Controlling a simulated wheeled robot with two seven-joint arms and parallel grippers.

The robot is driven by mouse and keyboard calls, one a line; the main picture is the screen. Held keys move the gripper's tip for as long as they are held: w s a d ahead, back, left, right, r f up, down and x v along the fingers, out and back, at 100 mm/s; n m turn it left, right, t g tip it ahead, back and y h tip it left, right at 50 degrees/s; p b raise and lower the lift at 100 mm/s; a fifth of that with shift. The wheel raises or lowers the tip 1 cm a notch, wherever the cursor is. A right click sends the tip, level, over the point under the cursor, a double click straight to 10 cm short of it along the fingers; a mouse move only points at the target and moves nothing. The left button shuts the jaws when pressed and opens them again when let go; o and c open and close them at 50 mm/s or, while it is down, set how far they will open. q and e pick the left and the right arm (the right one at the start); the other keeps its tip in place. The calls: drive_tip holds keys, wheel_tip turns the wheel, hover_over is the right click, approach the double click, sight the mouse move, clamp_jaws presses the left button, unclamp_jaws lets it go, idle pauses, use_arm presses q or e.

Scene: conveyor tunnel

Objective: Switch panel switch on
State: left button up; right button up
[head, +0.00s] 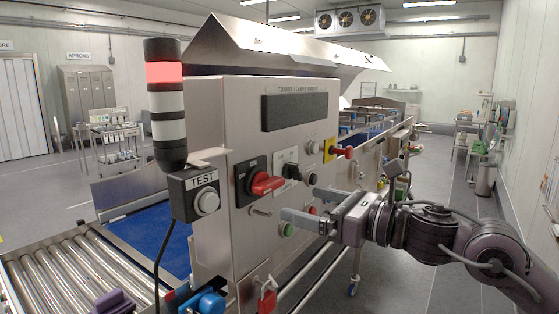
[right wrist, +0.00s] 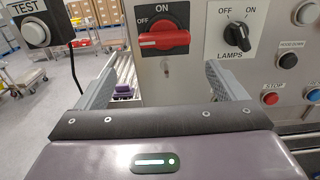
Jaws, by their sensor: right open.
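The panel switch (head: 265,184) is a red rotary handle on a black plate marked ON at the top and OFF at the left. It also shows in the right wrist view (right wrist: 164,40), where the handle lies level, in line with the OFF side. My right gripper (head: 302,203) is open and empty, in front of the steel panel (head: 230,135), below and right of the handle and apart from it. In the right wrist view its two fingers (right wrist: 160,80) stand either side below the switch. My left gripper is not in view.
A black LAMPS selector (right wrist: 238,38) sits right of the switch. A TEST button box (head: 196,192) juts out at the left, below a stack light (head: 165,72) lit red. Red and blue buttons (right wrist: 270,99) lie at the right. A roller conveyor (head: 70,270) runs lower left.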

sight(275, 184)
drive_tip(key=w+a+p, duration=0.1)
drive_tip(key=w+a+r+p, duration=0.1)
drive_tip(key=w+a, duration=0.1)
drive_tip(key=w+a+r+p, duration=0.1)
drive_tip(key=w+a+p, duration=0.1)
drive_tip(key=shift+a+r, duration=0.1)
drive_tip(key=shift+a, duration=0.05)
drive_tip(key=shift+w+a, duration=0.1)
drive_tip(key=shift+a, duration=0.2)
drive_tip(key=shift+w+a, duration=0.1)
drive_tip(key=shift+a, duration=0.05)
drive_tip(key=shift+f, duration=0.2)
drive_tip(key=c, duration=1)
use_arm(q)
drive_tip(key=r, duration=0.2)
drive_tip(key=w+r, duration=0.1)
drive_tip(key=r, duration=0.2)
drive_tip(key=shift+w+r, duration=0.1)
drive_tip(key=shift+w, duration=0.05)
